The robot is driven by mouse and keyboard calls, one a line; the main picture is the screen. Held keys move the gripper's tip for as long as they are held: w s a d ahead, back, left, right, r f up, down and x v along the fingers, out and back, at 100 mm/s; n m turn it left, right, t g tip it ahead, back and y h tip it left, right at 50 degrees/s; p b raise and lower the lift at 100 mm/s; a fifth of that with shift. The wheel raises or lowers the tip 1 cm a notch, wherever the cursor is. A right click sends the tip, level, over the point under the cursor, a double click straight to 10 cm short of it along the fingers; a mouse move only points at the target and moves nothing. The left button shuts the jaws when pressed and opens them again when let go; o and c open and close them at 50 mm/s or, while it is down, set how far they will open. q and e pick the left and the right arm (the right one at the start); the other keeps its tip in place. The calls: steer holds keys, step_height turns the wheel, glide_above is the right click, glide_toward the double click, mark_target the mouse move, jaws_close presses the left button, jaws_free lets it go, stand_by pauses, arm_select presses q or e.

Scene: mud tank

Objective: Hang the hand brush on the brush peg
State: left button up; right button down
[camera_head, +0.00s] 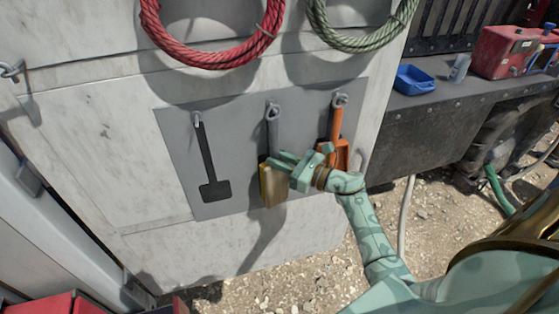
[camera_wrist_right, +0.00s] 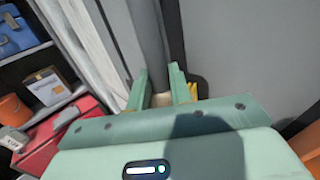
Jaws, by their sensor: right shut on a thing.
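The hand brush (camera_head: 273,131) has a grey handle and a yellowish bristle block. It stands nearly upright in front of the middle of the grey panel in the head view. Its handle top is at the middle peg (camera_head: 271,103); I cannot tell whether its hole is around the peg. My right gripper (camera_head: 278,163) is shut on the brush low on its handle, just above the bristles. In the right wrist view the grey handle (camera_wrist_right: 148,35) runs up between the two fingers (camera_wrist_right: 160,82). My left gripper is not in view.
An orange scoop (camera_head: 336,125) hangs at the right peg, close to my right wrist. A black scraper shape (camera_head: 207,160) is at the left peg. Red (camera_head: 212,55) and green (camera_head: 360,43) rope coils hang above. A bench with a blue tray (camera_head: 413,80) stands right.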

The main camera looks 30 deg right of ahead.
steer(key=c, duration=1.3)
jaws_free()
steer(key=shift+w+d+r, duration=0.1)
steer(key=shift+d, duration=0.05)
steer(key=shift+o, duration=0.6)
steer(key=b+v, duration=0.5)
steer(key=v, duration=1.1)
steer(key=shift+s, duration=0.25)
